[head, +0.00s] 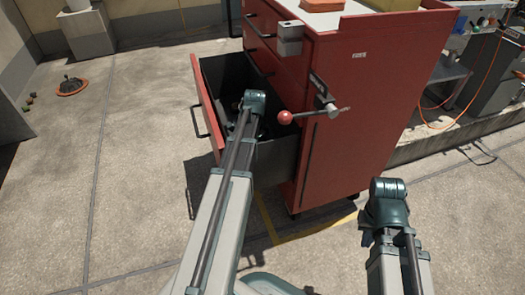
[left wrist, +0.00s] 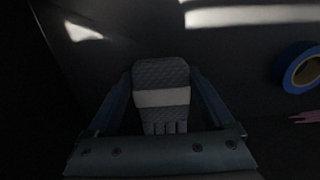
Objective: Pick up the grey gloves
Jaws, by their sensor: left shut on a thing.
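The grey gloves (left wrist: 162,75) show in the left wrist view, quilted, with a pale band across them. They are inside the open drawer (head: 207,112) of the red cabinet (head: 372,95). My left gripper (left wrist: 163,88) has a finger on each side of the gloves and is shut on them. In the head view my left arm reaches down into the drawer, and the gloves and left fingers are hidden there. My right gripper (head: 387,205) is at the lower right, outside the cabinet; its fingers cannot be made out.
A blue tape roll (left wrist: 301,67) and a pink item (left wrist: 305,117) lie in the drawer, right of the gloves. A lever with a red knob (head: 285,117) sticks out near the drawer's right side. The concrete floor at left is mostly clear.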

